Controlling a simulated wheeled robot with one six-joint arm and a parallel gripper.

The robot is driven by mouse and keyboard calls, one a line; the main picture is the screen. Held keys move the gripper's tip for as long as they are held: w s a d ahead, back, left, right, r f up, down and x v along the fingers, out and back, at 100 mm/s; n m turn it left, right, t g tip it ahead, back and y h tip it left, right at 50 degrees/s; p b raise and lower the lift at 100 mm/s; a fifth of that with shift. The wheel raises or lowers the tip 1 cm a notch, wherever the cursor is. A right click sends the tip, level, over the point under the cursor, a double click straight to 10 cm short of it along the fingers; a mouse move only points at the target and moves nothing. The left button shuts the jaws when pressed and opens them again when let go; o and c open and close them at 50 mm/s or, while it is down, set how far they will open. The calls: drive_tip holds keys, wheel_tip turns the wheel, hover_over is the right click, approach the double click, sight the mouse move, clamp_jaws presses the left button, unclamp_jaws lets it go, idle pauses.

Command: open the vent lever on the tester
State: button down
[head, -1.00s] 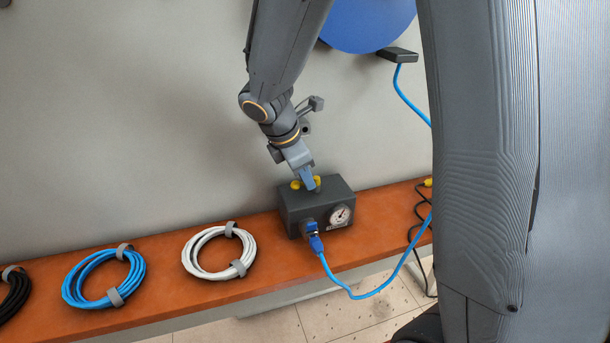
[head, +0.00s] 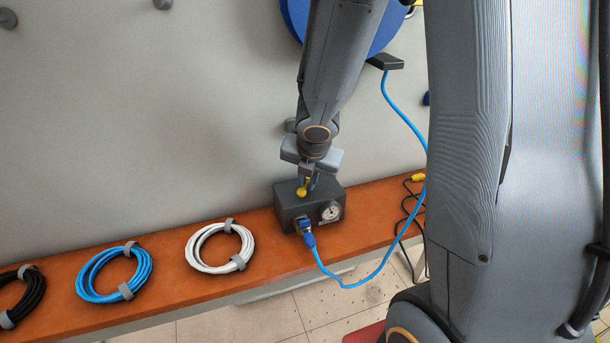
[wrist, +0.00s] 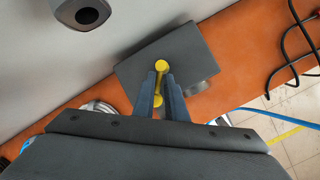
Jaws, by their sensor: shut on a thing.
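The tester (head: 290,205) is a dark grey box on the orange shelf, with a round gauge on its front. Its yellow vent lever (head: 301,192) is on top, partly covered by my gripper (head: 309,184) in the head view. In the wrist view, the lever (wrist: 162,66) has a round knob at its far end, and its bar runs back between the two blue-grey fingers of my gripper (wrist: 160,92). My gripper is shut on the lever, pointing down at the box top. A blue plug (head: 307,233) sits in the tester's front.
White (head: 192,249), blue (head: 82,281) and black (head: 37,290) cable coils lie on the shelf (head: 180,283) left of the tester. A blue cable (head: 345,285) hangs off the front edge. A black cord (head: 402,215) lies at right. The wall is close behind.

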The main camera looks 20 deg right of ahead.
drive_tip(key=shift+w+d+r+n+p, duration=0.1)
drive_tip(key=shift+d+r+n+p, duration=0.15)
drive_tip(key=shift+d+n, duration=0.2)
drive_tip(key=shift+d+n+y+p, duration=0.1)
drive_tip(key=shift+n+y+p, duration=0.4)
drive_tip(key=shift+n, duration=0.25)
drive_tip(key=shift+d+n+y+p, duration=0.35)
drive_tip(key=shift+n+y+p, duration=0.15)
drive_tip(key=shift+n+p, duration=0.5)
drive_tip(key=shift+d+n+y+p, duration=0.25)
drive_tip(key=shift+n+y+p, duration=0.4)
drive_tip(key=shift+n, duration=0.75)
drive_tip(key=shift+f, duration=0.1)
drive_tip(key=c, duration=1.9)
unclamp_jaws()
drive_tip(key=shift+w, duration=0.1)
drive_tip(key=shift+a, duration=0.1)
drive_tip(key=shift+g, duration=0.3)
